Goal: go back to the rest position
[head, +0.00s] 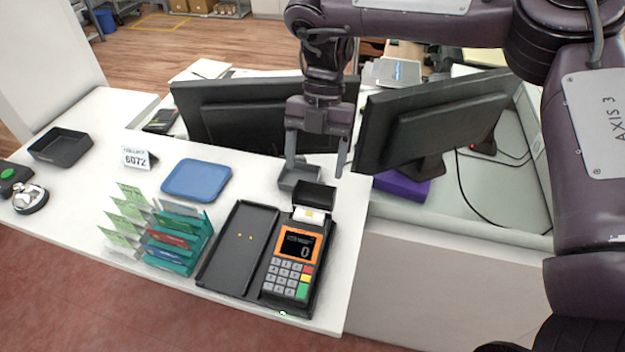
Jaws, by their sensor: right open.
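My right gripper (316,172) hangs from the right arm, which crosses the top right of the head view. Its two fingers point down, apart, with no object seen between them. It is above the counter (110,205), just behind the card terminal (291,266). A small grey box-like part (299,178) shows beside and behind the fingertips; whether they touch it I cannot tell. My left gripper does not show.
Two dark monitors (240,115) (440,118) stand close on either side of the right gripper. A black tray (238,248), a card rack (178,240), a blue tray (196,180), a number sign (139,158) and a dark tray (60,147) are on the counter. A purple box (402,190) lies right.

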